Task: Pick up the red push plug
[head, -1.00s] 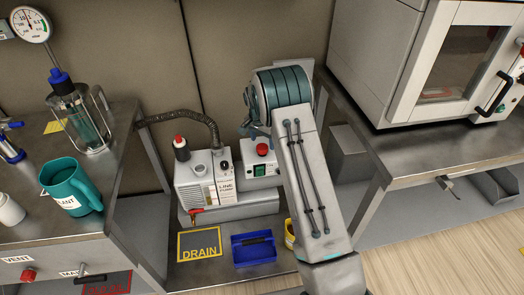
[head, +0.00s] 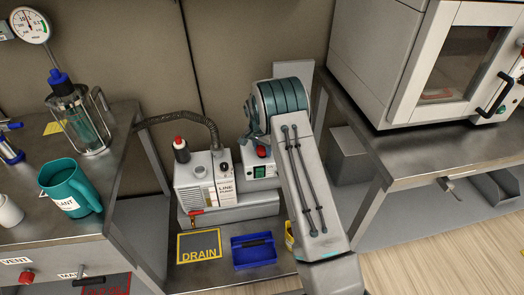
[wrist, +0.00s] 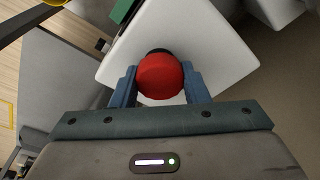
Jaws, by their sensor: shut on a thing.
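The red push plug (wrist: 160,77) shows in the wrist view as a round red head with a dark collar behind its far edge. My gripper (wrist: 159,72) has one finger on each side of the plug and is shut on it. Behind the plug is a white surface (wrist: 205,35); I cannot tell whether the plug touches it. In the head view my arm hides most of my gripper. A red knob (head: 262,151) shows there on a small white switch box (head: 259,170); I cannot tell whether it is the held plug.
A pump (head: 212,185) with a hose and a red-capped black bottle (head: 181,150) stands left of the switch box. In front are a DRAIN mat (head: 199,246) and a blue tray (head: 237,265). Benches flank this bay; the left one holds a teal mug (head: 66,183).

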